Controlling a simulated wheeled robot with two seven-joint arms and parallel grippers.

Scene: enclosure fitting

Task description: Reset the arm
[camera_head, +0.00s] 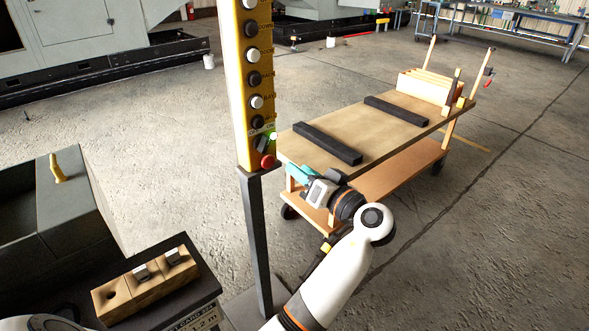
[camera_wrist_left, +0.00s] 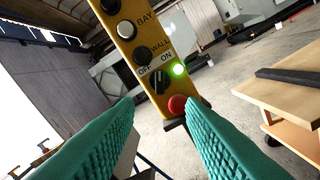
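My left gripper (camera_head: 297,172) is beside the lower end of a yellow control panel (camera_head: 236,80), to its right in the head view. In the left wrist view its two teal fingers (camera_wrist_left: 158,104) are spread apart with nothing between them. Beyond them are the panel's black OFF/ON knob (camera_wrist_left: 158,82), a lit green lamp (camera_wrist_left: 180,69) and a red button (camera_wrist_left: 177,105). The knob is turned at a slant; its exact setting is hard to read. The fingers appear apart from the panel. My right gripper is not in view.
The panel stands on a dark post (camera_head: 258,240). A wooden cart (camera_head: 380,125) with two black bars is just right of my gripper. A wooden block (camera_head: 145,280) with holes lies at lower left, near a grey bin (camera_head: 75,215). Open concrete floor lies to the right.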

